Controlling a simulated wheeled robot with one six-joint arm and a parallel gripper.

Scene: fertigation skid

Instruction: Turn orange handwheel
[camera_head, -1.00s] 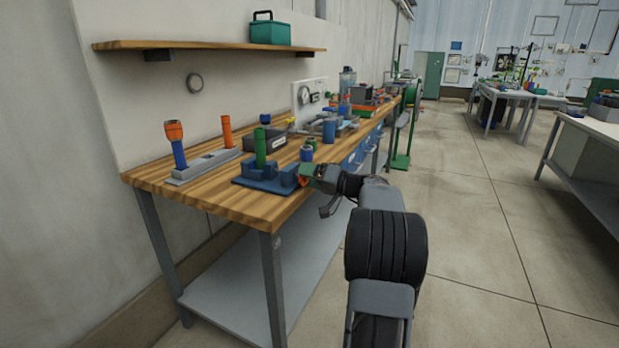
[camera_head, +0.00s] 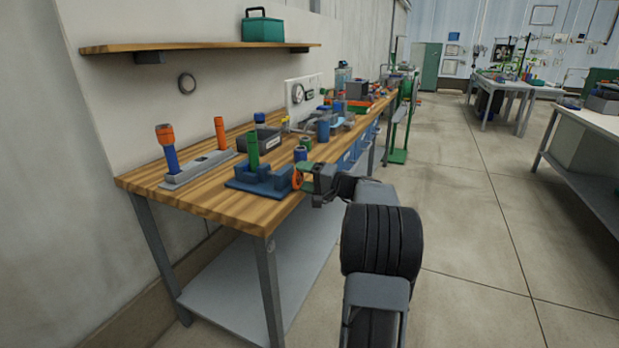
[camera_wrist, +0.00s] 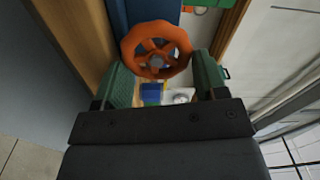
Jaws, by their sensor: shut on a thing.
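The orange handwheel (camera_head: 297,179) sits at the right end of a blue fixture (camera_head: 258,182) on the front edge of the wooden workbench. In the wrist view, the handwheel (camera_wrist: 157,59) shows as a spoked ring with a grey hub. My gripper (camera_head: 307,180) reaches the wheel from the right. In the wrist view, the green fingers of my gripper (camera_wrist: 163,74) lie on either side of the wheel's rim, shut on it. The exact contact on the rim is hard to see.
A green cylinder (camera_head: 252,150) stands upright in the fixture. A blue cylinder (camera_head: 300,153) stands near the wheel. Clear floor (camera_head: 455,215) lies to the right.

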